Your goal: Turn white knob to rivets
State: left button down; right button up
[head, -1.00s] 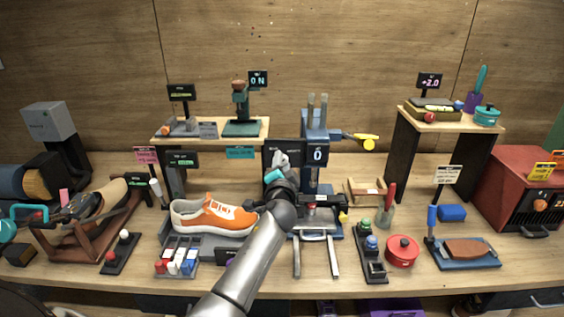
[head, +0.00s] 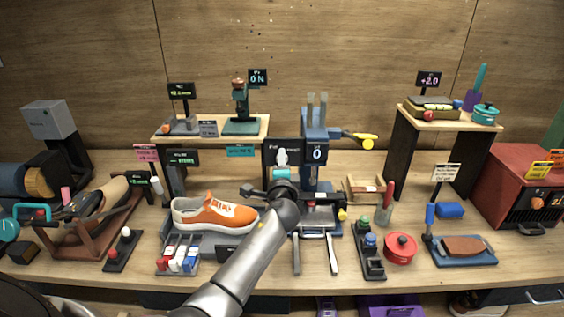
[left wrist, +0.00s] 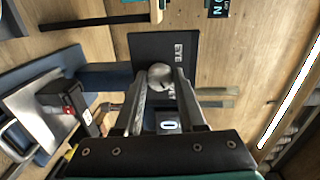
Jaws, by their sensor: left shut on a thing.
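The white knob (head: 281,157) sits on the front of a dark panel (head: 269,158) at the middle of the bench. In the left wrist view the knob (left wrist: 160,75) looks rounded and pale against the black panel (left wrist: 142,46). Part of a label there reads "EYE"; the rest is hidden. My left gripper (left wrist: 161,80) is shut on the knob, one finger on each side. In the head view my left gripper (head: 282,167) reaches it from below and in front. I cannot read a rivets mark. My right gripper is not in view.
A blue press with a "0" display (head: 317,154) stands just right of the panel. An orange sneaker (head: 213,213) sits left of my arm. Bare bench shows along the front edge.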

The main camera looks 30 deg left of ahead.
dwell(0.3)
pick_arm(q)
jog(key=shift+c, duration=2.4)
grip_release()
jog(key=v, duration=1.5)
jog(key=shift+s, duration=0.15)
